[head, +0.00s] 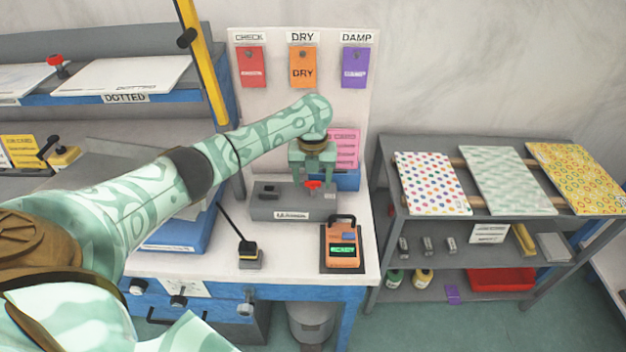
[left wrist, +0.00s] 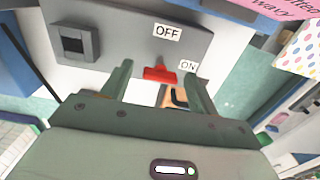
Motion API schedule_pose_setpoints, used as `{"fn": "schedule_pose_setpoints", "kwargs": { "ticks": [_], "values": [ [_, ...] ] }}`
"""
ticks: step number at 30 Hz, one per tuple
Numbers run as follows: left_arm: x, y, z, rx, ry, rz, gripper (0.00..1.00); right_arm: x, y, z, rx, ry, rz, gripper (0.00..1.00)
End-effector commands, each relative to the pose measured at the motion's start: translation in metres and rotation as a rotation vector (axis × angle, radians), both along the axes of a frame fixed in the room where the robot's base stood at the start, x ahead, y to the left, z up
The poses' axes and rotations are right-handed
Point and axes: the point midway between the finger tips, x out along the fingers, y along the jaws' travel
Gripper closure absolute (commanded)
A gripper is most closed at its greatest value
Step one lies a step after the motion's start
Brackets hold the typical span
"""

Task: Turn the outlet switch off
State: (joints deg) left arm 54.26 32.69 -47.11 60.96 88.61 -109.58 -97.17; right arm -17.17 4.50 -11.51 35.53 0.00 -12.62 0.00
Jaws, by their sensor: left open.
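The outlet box (head: 290,203) is a grey block on the white bench top, with a label on its front. Its red switch (head: 313,185) stands on the top, toward the right end. In the left wrist view the red switch (left wrist: 160,74) sits by the ON label (left wrist: 187,66), with the OFF label (left wrist: 167,32) farther away. A dark socket (left wrist: 75,42) is on the same face. My left gripper (head: 313,180) is open above the box, its fingers on either side of the red switch and apart from it as far as I can tell. My right gripper is not in view.
An orange meter (head: 342,248) with a green display stands right of the box's front. A pink card (head: 345,147) stands behind. A grey shelf (head: 385,185) with patterned sheets is at right.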

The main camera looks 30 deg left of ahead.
Motion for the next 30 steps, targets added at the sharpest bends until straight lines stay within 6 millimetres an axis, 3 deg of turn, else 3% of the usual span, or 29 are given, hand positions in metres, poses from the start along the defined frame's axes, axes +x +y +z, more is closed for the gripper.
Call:
{"fn": "schedule_pose_setpoints", "kwargs": {
  "ticks": [4,5,9,20,30],
  "values": [
    [0.0,0.0,0.0,0.0,0.0,0.0,0.4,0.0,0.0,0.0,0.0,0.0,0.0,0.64],
    [0.0,0.0,0.0,0.0,0.0,0.0,0.46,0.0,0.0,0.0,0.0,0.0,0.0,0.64],
    [0.0,0.0,0.0,0.0,0.0,0.0,0.84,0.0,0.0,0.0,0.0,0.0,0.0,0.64],
    [0.0,0.0,0.002,-0.002,0.001,0.037,0.85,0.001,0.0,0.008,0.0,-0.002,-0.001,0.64],
    [-0.001,-0.001,0.006,-0.004,0.003,0.253,0.85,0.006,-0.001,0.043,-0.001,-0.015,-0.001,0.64]
  ]
}}
